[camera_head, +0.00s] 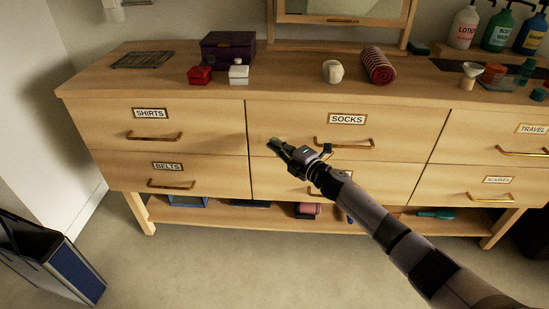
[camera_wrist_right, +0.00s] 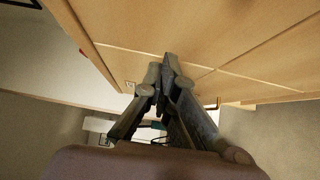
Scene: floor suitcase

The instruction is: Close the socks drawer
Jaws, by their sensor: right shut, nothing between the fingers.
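The socks drawer (camera_head: 280,120) is the wide top-middle drawer of a wooden dresser, with a framed SOCKS label (camera_head: 347,119) and a brass bar handle (camera_head: 344,145). Its front looks flush with the drawers around it, with only thin seams showing. My right gripper (camera_head: 277,143) is shut and empty at the lower left of this drawer front, left of the handle. In the right wrist view its fingertips (camera_wrist_right: 166,62) meet close to the wood; I cannot tell whether they touch it. My left gripper is not in view.
The shirts drawer (camera_head: 90,120), belts drawer (camera_head: 120,174) and travel drawer (camera_head: 470,130) look shut. The dresser top holds a purple box (camera_head: 228,47), a white cup (camera_head: 333,71) and a rolled striped cloth (camera_head: 378,66). A dark bag (camera_head: 50,255) stands on the floor at left.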

